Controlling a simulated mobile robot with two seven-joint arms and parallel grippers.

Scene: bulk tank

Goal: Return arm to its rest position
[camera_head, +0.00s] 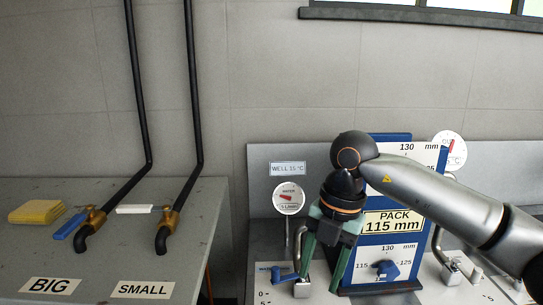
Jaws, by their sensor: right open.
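My right arm comes in from the right edge and bends at a dark round joint. My right gripper (320,280) points down with two green fingers spread apart and nothing visible between them. It hangs in front of the back panel, left of the blue board (436,170) marked "PACK 115 mm", and hides part of that board's left side. A blue pointer knob (384,270) sits low on the board between 115 and 125. I cannot tell whether the fingertips touch the metal fitting behind them. My left gripper is out of view.
A blue handle (285,277) lies just left of the gripper. A dial (288,198) hangs under a "WELL 15 °C" sign. At left, a grey counter (150,250) holds two brass taps, BIG (92,220) and SMALL (169,222), and a yellow cloth (37,211).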

